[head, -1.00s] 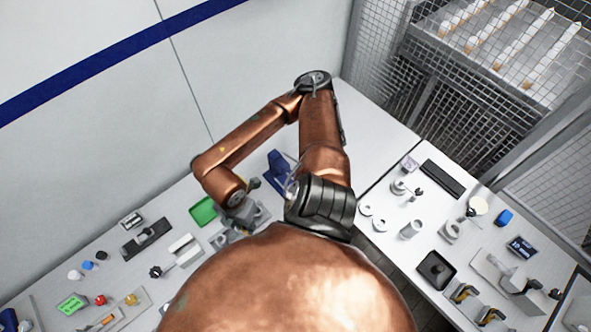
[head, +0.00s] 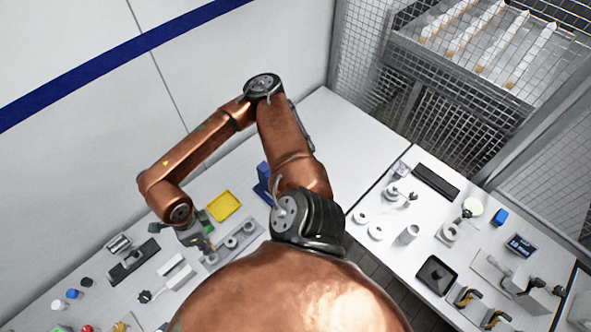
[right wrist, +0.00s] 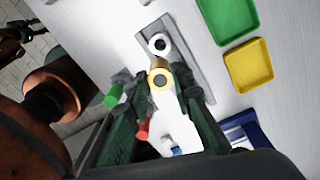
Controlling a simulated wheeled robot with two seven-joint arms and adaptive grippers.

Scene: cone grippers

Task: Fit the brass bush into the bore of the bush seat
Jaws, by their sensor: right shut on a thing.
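The bush is over a grey plate (right wrist: 180,52) with round bosses, which looks like the bush seat. One pale boss (right wrist: 159,36) with a dark bore shows just beyond the bush. The gap between bush and plate cannot be judged. In the head view the right gripper (head: 198,241) is at the left end of the plate (head: 217,264), where several bosses show; the bush is not clear there. My left gripper is out of view.
A yellow tray (head: 223,206) and a green tray (right wrist: 228,18) lie beside the plate. A blue stand (head: 263,180) is behind. Green (right wrist: 113,96) and red (right wrist: 143,128) pieces show near the fingers. The back of the table (head: 325,125) is clear.

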